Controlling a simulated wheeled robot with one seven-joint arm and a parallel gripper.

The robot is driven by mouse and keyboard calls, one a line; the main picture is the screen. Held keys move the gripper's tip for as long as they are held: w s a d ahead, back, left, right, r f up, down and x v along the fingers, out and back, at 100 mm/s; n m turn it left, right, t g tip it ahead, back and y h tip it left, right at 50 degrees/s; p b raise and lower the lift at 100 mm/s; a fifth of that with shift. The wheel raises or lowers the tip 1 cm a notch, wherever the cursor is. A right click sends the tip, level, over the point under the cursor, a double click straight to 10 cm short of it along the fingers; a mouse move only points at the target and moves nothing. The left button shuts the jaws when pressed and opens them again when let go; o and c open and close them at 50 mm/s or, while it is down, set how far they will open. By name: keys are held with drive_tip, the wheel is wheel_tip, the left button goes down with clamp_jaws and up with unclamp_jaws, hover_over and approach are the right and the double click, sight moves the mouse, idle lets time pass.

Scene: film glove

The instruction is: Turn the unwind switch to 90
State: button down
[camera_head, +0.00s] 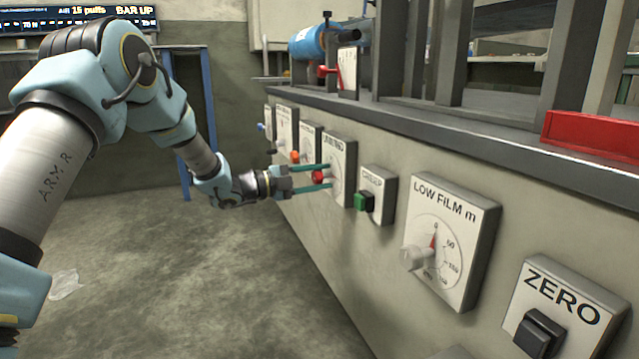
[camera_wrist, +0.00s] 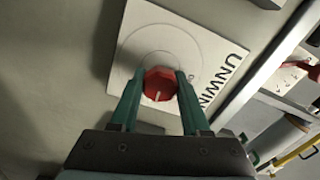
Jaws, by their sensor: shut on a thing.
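The unwind switch is a red faceted knob (camera_wrist: 160,84) with a white pointer line, on a pale square plate (camera_wrist: 209,56) lettered "UNWIN…" in the wrist view; the rest of the lettering is hidden by a finger. My gripper (camera_wrist: 159,92) has its two green fingers shut on the knob, one on each side. In the head view, my gripper (camera_head: 318,178) reaches the red knob (camera_head: 318,177) on the unwind plate (camera_head: 345,160) from the left. The white line points toward my gripper's palm in the wrist view. The dial marks are too small to read.
To the right on the panel are a green button (camera_head: 363,202), the "LOW FILM m" dial (camera_head: 449,240) and the black ZERO switch (camera_head: 540,333). An orange knob (camera_head: 295,157) lies just left of the unwind plate. The floor (camera_head: 200,270) before the panel is mostly clear.

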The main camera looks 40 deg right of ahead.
drive_tip(key=shift+f+m, duration=0.1)
drive_tip(key=shift+m, duration=0.5)
drive_tip(key=shift+c, duration=1.9)
unclamp_jaws()
drive_tip(key=p+v, duration=0.3)
drive_tip(key=v, duration=0.7)
drive_tip(key=shift+a, duration=0.4)
drive_tip(key=shift+w, duration=0.1)
